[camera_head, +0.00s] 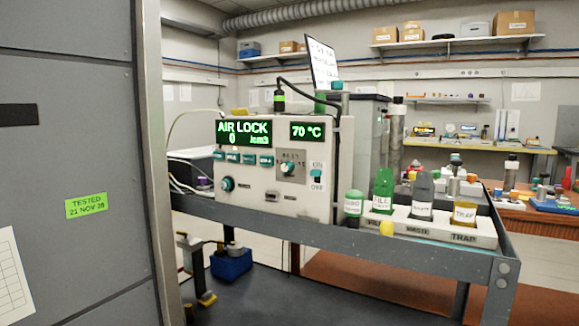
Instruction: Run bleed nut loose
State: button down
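A beige instrument (255,195) stands on a grey cart (400,253). Its left display (243,133) reads AIR LOCK and 0 /cm3; its right display (312,131) reads 70 °C. On its front are a blue-green knob (227,184), a second knob in a grey panel (288,167) and an ON/OFF switch (316,177). Small green and grey fittings show behind the top edge. I cannot tell which part is the bleed nut. My gripper is not in view.
A white rack (450,229) at the cart's right holds labelled containers; FILL and TRAP are readable. A green-capped bottle (353,203) stands beside it. A grey cabinet (75,110) blocks the left. A blue bin (231,264) sits on the lower shelf. Benches stand behind.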

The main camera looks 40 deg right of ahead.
aim_at(226, 185)
jog(key=u, duration=0.95)
jog(key=i, duration=0.75)
jog(key=z, duration=1.5)
